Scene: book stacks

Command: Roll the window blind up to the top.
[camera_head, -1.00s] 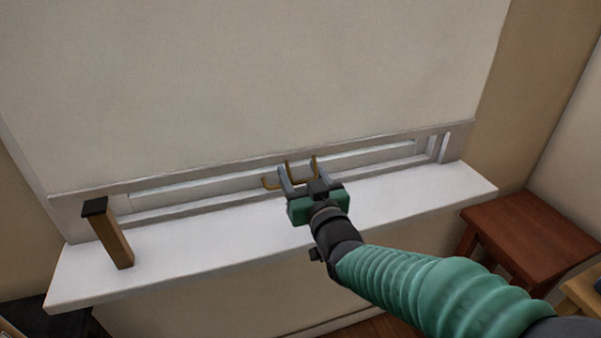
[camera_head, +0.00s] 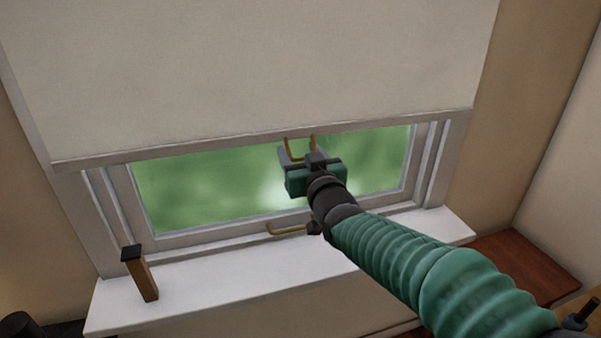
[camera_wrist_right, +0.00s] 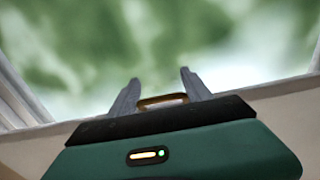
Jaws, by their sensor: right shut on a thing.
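The cream window blind (camera_head: 250,70) hangs over the upper part of the window, its bottom bar (camera_head: 200,148) crossing above the lower panes. A brass pull loop (camera_head: 287,147) hangs from the bar. My right gripper (camera_head: 298,156) is at this loop, just below the bar, shut on it. In the right wrist view the loop (camera_wrist_right: 162,101) shows between the two grey fingers. My left gripper is not in view.
Green glass (camera_head: 200,185) shows below the blind. A brass handle (camera_head: 288,229) is on the lower window frame. A wooden block with a black top (camera_head: 141,275) stands on the white sill (camera_head: 210,302).

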